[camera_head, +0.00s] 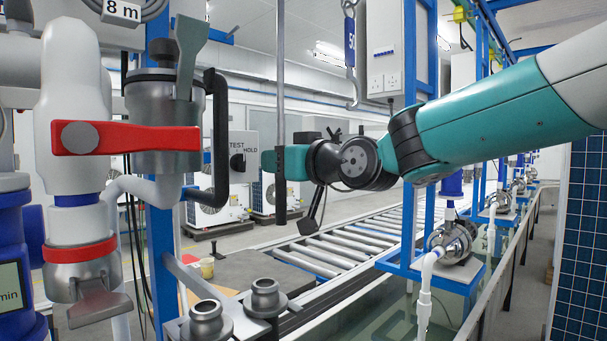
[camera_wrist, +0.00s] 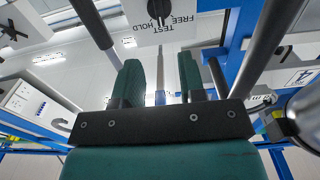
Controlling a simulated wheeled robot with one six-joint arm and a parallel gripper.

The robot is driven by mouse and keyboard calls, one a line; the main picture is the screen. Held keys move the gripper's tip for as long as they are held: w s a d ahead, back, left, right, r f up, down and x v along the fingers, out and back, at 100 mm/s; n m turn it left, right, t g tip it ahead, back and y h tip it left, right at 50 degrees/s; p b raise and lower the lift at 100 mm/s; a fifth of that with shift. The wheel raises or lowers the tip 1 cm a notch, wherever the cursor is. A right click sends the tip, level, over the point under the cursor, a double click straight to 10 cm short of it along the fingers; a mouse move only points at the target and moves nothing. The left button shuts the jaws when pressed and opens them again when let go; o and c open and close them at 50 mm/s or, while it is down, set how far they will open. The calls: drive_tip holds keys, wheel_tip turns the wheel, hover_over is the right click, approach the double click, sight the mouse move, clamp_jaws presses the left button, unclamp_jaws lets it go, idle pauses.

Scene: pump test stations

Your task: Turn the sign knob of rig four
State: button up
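The sign knob (camera_head: 237,162) is a black knob on a white sign lettered TEST and HOLD (camera_head: 241,142), left of centre in the head view. In the wrist view the knob (camera_wrist: 158,10) shows at the top edge, partly cut off, with TEST, FREE and HOLD upside down below it. My gripper (camera_wrist: 160,70) is open, its two teal fingers apart with nothing between them. The knob lies beyond the fingertips, not touched.
A thin grey pole (camera_head: 281,80) stands beside my gripper. A plate with a 4 (camera_wrist: 301,78) is at the right in the wrist view. Red-handled valve pipework (camera_head: 125,138) fills the left foreground. A roller conveyor (camera_head: 345,243) runs below. A blue post (camera_head: 410,60) stands behind my arm.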

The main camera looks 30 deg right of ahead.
drive_tip(key=b+v, duration=0.1)
drive_tip(key=v, duration=0.5)
idle(0.3)
wheel_tip(320, 180, down, 20)
drive_tip(key=s+d+m+g+h, duration=0.1)
drive_tip(key=d+m+g+h, duration=0.15)
drive_tip(key=g, duration=0.45)
drive_tip(key=s+d+f+g+h, duration=0.25)
drive_tip(key=s+f+g, duration=0.45)
drive_tip(key=s+f, duration=0.45)
drive_tip(key=s+a+r+n+g+y+p, duration=0.1)
drive_tip(key=s+a+r+n+p, duration=0.1)
drive_tip(key=s+a+r, duration=0.3)
drive_tip(key=s+a+r+n+g+y+p, duration=0.2)
drive_tip(key=s+a+r+n+p, duration=0.1)
drive_tip(key=a, duration=0.6)
wheel_tip(320, 180, up, 3)
drive_tip(key=shift+s+a+f+n+y+p, duration=0.1)
drive_tip(key=shift+s+a+n+y+p, duration=0.3)
drive_tip(key=shift+s, duration=0.8)
